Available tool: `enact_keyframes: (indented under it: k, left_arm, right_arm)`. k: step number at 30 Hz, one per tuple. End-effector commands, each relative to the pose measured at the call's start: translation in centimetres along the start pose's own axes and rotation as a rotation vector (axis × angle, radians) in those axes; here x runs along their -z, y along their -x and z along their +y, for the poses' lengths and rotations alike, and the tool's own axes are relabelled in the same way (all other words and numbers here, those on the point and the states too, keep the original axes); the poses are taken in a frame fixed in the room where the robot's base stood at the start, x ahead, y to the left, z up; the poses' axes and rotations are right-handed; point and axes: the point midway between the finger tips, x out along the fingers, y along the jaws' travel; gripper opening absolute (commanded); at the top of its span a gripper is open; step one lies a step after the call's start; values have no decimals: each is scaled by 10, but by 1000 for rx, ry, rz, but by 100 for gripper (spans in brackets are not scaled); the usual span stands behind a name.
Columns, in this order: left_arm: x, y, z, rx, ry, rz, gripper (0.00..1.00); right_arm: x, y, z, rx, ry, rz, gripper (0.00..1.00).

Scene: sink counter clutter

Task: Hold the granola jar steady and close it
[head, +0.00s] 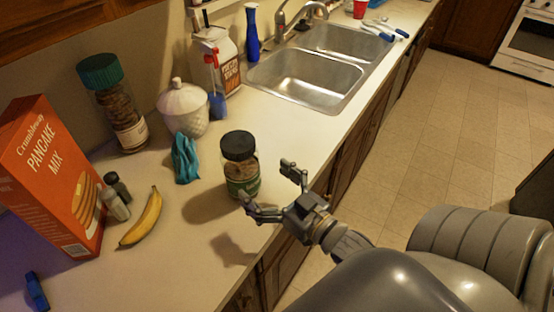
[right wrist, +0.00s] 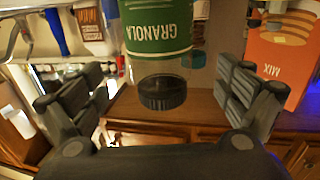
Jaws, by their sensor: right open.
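The granola jar (head: 243,185) is a clear jar with a green label and brown contents, standing upright near the counter's front edge. Its black lid (head: 238,145) sits on top; I cannot tell how tightly. My right gripper (head: 266,182) is open and empty, just right of the jar, with its fingers pointing at it. In the right wrist view, which is upside down, the green label (right wrist: 158,28) and the lid (right wrist: 162,92) show between the spread fingers (right wrist: 160,90), apart from them. My left gripper is not in view.
Left of the jar are a teal cloth (head: 185,158), a banana (head: 142,218), small shakers (head: 115,203) and a pancake mix box (head: 52,170). Behind stand a white lidded pot (head: 184,110) and a teal-lidded jar (head: 118,110). The sink (head: 305,78) lies beyond.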

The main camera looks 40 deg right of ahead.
Motion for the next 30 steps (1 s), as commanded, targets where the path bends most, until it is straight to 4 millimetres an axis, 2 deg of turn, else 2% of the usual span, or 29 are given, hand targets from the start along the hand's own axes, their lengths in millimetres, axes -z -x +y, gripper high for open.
enact_keyframes:
  k: [3,9,30]
  left_arm:
    - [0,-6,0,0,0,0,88]
    - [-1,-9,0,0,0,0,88]
    - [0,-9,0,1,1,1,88]
  right_arm:
    - [-2,18,0,-1,0,-3,94]
    - [-1,35,0,-1,1,-1,94]
    - [1,39,0,0,0,1,94]
